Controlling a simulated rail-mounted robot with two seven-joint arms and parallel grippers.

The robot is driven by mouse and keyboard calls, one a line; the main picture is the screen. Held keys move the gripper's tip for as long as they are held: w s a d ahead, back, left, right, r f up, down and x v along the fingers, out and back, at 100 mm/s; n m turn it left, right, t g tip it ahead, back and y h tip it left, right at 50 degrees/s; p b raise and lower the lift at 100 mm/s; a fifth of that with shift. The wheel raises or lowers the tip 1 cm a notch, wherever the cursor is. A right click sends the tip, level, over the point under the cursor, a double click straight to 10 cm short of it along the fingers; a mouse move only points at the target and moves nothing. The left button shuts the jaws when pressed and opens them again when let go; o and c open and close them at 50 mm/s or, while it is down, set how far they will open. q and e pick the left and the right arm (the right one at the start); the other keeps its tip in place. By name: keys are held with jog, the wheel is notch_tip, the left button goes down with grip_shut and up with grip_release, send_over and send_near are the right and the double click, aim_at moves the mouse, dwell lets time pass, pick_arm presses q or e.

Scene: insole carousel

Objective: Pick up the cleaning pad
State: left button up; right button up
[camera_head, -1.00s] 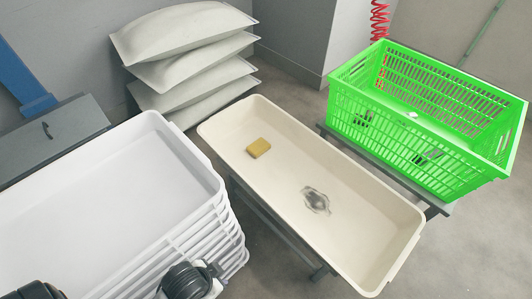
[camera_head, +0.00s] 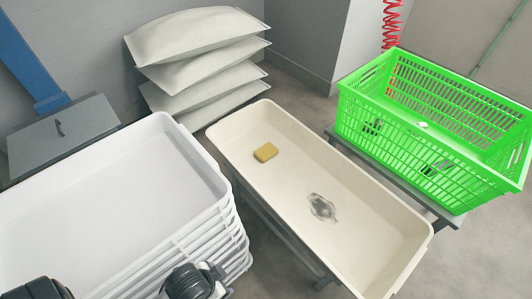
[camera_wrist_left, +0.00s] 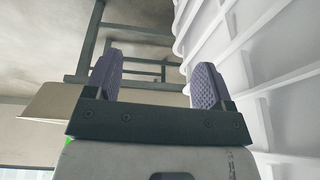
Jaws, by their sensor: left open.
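A small yellow cleaning pad (camera_head: 266,152) lies on the floor of a long beige tray (camera_head: 283,185), toward its far left end. The pad does not show in that view. Dark parts of my arms show at the bottom left of the head view; my right gripper is not visible.
White stacked trays (camera_head: 215,175) stand left of the beige tray, close to it. A green crate (camera_head: 400,150) stands on a bench at the right. Several pale sacks (camera_head: 195,38) are piled behind. A metal frame (camera_wrist_left: 95,45) stands below the beige tray.

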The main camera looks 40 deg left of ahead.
pick_arm(q)
jog(key=o, duration=0.4)
jog(key=shift+d, duration=0.1)
